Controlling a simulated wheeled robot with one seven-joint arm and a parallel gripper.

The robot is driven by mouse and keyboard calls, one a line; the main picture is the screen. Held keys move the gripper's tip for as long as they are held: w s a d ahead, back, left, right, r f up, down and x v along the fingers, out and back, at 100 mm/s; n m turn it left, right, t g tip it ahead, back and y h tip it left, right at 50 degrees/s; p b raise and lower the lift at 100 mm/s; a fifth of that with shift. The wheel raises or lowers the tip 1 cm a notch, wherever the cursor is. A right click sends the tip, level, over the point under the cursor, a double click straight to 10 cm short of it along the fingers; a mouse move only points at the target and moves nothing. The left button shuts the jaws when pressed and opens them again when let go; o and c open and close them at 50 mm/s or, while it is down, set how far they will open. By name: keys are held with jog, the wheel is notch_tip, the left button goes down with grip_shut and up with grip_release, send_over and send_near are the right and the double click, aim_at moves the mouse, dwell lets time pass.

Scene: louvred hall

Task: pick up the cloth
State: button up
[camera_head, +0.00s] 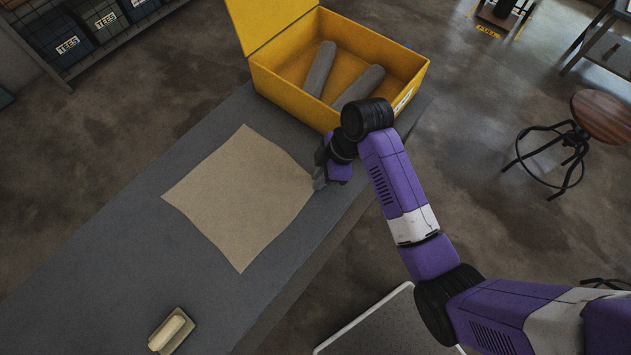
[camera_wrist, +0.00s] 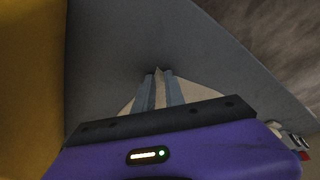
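A flat tan cloth (camera_head: 240,195) lies spread on the grey bench top, with its right corner under my gripper. My gripper (camera_head: 319,184) points down at that corner, near the bench's right edge. In the wrist view the two blue-grey fingers (camera_wrist: 158,78) stand a narrow gap apart, with tan cloth (camera_wrist: 159,95) showing between them and on both outer sides. The fingertips are at the corner; whether they touch the cloth is hard to tell. Most of the cloth is hidden by my gripper body in the wrist view.
An open yellow box (camera_head: 290,94) holding two grey cylinders (camera_head: 319,69) stands at the bench's far end, close to my gripper. A small dish (camera_head: 182,342) with a pale bar (camera_head: 166,332) is at the near end. The bench (camera_head: 110,240) is clear around the cloth. A stool (camera_head: 600,115) stands right.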

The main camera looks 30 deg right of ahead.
grip_shut()
notch_tip(320, 180, up, 12)
jog(key=p, duration=0.5)
